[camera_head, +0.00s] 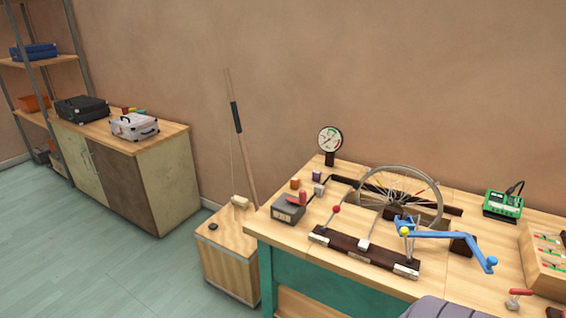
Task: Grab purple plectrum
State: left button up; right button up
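A small dark purple piece (316,175) stands near the back left of the wooden workbench (460,284), below the round gauge. It is the only purple thing I can make out, and it is too small to tell its exact shape. An orange piece (295,183) and a pale grey piece (319,189) stand close to it. Neither of my grippers shows in the head view.
A spoked wheel (437,199), a blue crank (445,235), a dark bar with levers (365,252) and a grey box (287,209) crowd the bench. A green device (503,204) stands at right. A wooden box (228,258) stands left of the bench; open floor (90,250) lies beyond.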

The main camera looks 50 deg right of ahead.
aim_at(316, 176)
jog(key=i+z, duration=0.2)
jog(key=i, duration=0.55)
jog(key=i+j+z, duration=0.2)
jog(key=i, duration=0.55)
